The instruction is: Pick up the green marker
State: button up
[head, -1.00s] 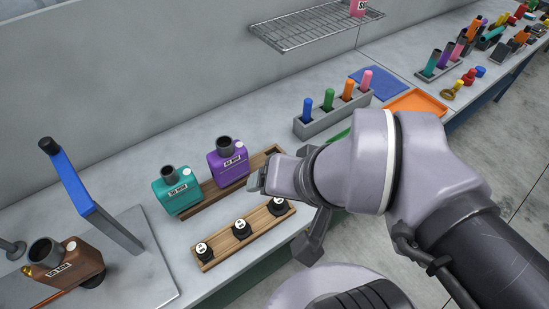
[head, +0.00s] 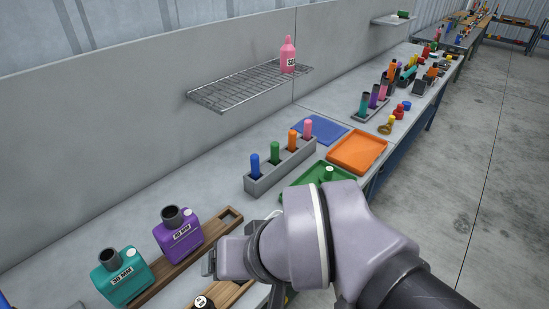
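The green marker (head: 275,152) stands upright in a grey holder (head: 259,187), between a blue marker (head: 255,165) on its left and an orange one (head: 293,140) on its right. A pink marker (head: 308,129) stands at the holder's far end. My gripper (head: 212,262) is at the lower middle, nearer the camera than the holder and apart from the green marker. My own arm hides most of the gripper, so its opening does not show clearly.
Purple (head: 178,234) and teal (head: 122,275) mufflers stand on a wooden rack at the lower left. A green tray (head: 300,195), an orange tray (head: 357,152) and a blue mat (head: 320,128) lie near the holder. A wire shelf (head: 235,88) hangs above with a pink bottle (head: 288,55).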

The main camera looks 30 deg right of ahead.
aim_at(274, 145)
jog(key=u, duration=1.9)
jog(key=z, duration=2.65)
jog(key=i+l+u, duration=0.25)
jog(key=l+u, duration=0.25)
jog(key=i+l+u, duration=0.2)
jog(key=l+u, duration=0.8)
jog(key=l, duration=0.15)
jog(key=l+u, duration=0.5)
jog(key=l, duration=0.2)
jog(key=k+l+u, duration=0.15)
jog(key=l+u, duration=0.35)
jog(key=l, duration=0.1)
